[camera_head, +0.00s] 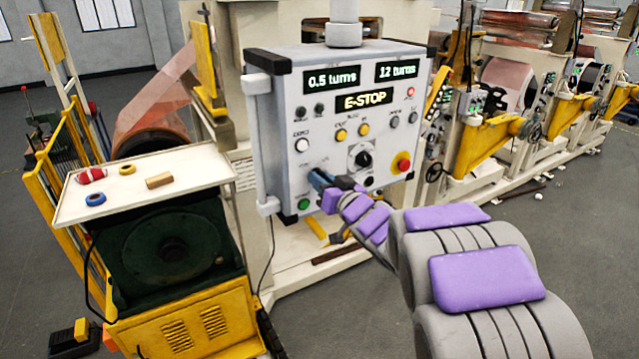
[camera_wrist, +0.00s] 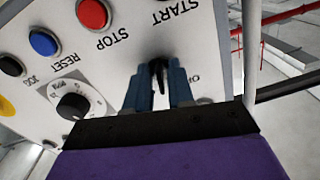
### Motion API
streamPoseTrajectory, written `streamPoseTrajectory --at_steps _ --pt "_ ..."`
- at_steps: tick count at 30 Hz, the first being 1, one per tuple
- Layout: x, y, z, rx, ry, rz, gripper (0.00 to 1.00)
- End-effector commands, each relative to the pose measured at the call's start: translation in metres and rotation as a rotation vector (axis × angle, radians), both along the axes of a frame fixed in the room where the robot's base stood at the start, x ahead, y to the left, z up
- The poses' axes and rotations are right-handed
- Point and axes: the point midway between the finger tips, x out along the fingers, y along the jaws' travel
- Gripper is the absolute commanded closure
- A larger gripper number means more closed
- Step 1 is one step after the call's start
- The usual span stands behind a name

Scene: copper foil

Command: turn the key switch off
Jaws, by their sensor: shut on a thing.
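The control panel (camera_head: 280,130) is a grey-white box with displays reading 0.5 turns, 12 turns and E-STOP. My gripper (camera_head: 318,180) is at the lower left of its face. In the wrist view my gripper (camera_wrist: 157,80) has two blue fingers, one on each side of the black key switch (camera_wrist: 157,68), shut on it. The key stands out from the panel face. Part of a label beside the key shows, partly covered by a finger. In the head view the gripper hides the key.
In the wrist view a red stop button (camera_wrist: 93,13), a blue reset button (camera_wrist: 44,42) and a black dial (camera_wrist: 73,106) are near the key. A red emergency button (camera_head: 402,162) is at the panel's right. A white tray (camera_head: 140,188) with small items stands left.

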Motion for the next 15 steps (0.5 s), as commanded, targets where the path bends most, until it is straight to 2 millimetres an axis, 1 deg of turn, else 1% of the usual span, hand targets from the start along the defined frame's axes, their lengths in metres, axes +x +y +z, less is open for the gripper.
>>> streamPoseTrajectory --at_steps 15 --pt "-0.0012 -0.0002 0.0025 -0.381 -0.285 -0.001 1.0"
